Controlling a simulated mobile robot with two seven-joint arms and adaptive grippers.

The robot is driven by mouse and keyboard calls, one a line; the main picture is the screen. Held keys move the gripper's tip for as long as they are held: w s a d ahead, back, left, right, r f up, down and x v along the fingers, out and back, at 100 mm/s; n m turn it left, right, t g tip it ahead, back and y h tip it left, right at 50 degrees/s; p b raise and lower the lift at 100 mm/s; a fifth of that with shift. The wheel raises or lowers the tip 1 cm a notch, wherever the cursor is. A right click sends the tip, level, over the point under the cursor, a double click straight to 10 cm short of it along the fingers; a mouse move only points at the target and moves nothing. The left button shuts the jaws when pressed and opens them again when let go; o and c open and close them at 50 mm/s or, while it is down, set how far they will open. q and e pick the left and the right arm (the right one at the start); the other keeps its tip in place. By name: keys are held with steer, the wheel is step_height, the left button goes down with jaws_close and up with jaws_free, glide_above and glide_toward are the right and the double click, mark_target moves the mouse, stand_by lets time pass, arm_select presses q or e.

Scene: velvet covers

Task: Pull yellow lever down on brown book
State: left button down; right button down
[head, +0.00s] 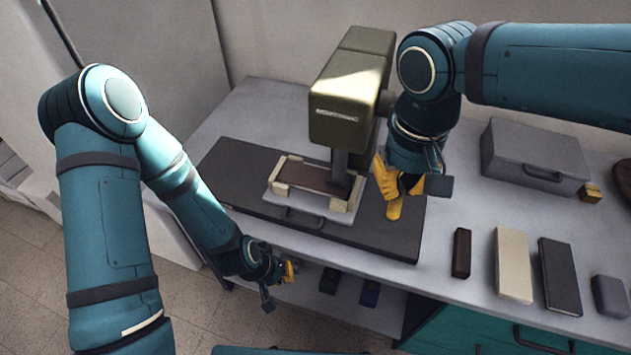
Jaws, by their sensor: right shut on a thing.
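An olive-green press (345,105) stands on a dark base board on the table. The brown book (312,176) lies flat under the press's dark ram, between cream-coloured blocks. The ram comes down to the book's right part; I cannot tell whether it touches.
The dark base board (250,165) fills the table's left part. To the right lie a dark brown block (461,253), a cream book (513,264), a black book (559,276) and a grey case (534,155). Dark items sit on a lower shelf. Bare tabletop (450,205) separates press and books.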

stand_by(0.3)
steer(key=shift+w+d+f+b, duration=0.1)
steer(key=shift+w+f+b, duration=0.05)
steer(key=shift+f+b, duration=0.4)
steer(key=shift+w+f+b, duration=0.1)
steer(key=shift+f+b, duration=0.2)
steer(key=shift+f, duration=0.4)
steer(key=f+b, duration=0.1)
steer(key=w+f, duration=0.1)
steer(key=shift+d+f+b, duration=0.15)
steer(key=shift+f+b, duration=0.2)
steer(key=shift+f, duration=0.05)
steer(key=shift+w+d+f, duration=0.1)
steer(key=shift+w+f, duration=0.1)
steer(key=shift+f, duration=0.25)
